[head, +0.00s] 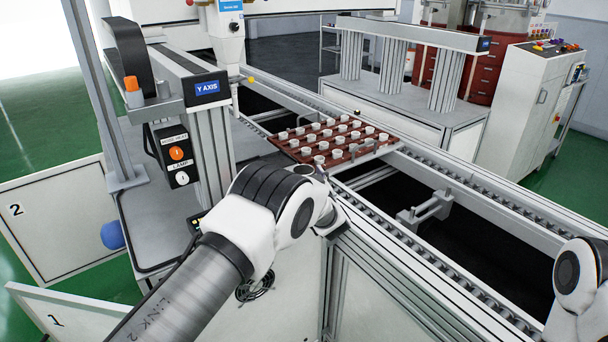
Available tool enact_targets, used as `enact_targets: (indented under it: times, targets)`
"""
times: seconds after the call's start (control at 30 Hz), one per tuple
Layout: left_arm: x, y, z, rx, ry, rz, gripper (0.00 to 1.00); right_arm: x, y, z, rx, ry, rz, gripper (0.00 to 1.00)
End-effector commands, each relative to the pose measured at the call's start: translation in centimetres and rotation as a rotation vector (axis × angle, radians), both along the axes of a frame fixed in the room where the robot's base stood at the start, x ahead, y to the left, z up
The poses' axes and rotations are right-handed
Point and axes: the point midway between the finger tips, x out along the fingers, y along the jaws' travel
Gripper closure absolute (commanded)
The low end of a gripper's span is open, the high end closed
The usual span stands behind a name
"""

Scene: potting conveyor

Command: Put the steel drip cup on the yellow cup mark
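My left arm comes in from the bottom left, and its white wrist covers most of my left gripper (325,190), near the front conveyor rail. I cannot tell whether its fingers are open or shut, or whether they hold anything. I cannot make out the steel drip cup. A small yellow spot (251,79) shows beside the dispensing nozzle (233,72); I cannot tell whether it is the yellow cup mark. Only a white joint of my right arm shows at the right edge; its gripper is outside the picture.
A red-brown tray (353,153) with several small white cups sits across the conveyor rails (430,260). A Y AXIS gantry column (208,140) and a switch box (176,155) stand left of it. The conveyor is empty to the right of the tray, with a metal bracket (425,208) between the rails.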

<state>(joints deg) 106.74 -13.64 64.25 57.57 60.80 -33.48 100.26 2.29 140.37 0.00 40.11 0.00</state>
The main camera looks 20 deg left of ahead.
Motion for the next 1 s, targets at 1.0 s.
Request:
enact_targets:
  times: [1.0]
  targets:
    - [-9.1, -6.4, 1.5, 0.000, 0.004, -0.001, 0.17, 0.0, 0.0, 12.3, 0.000, 0.000, 0.000, 0.60]
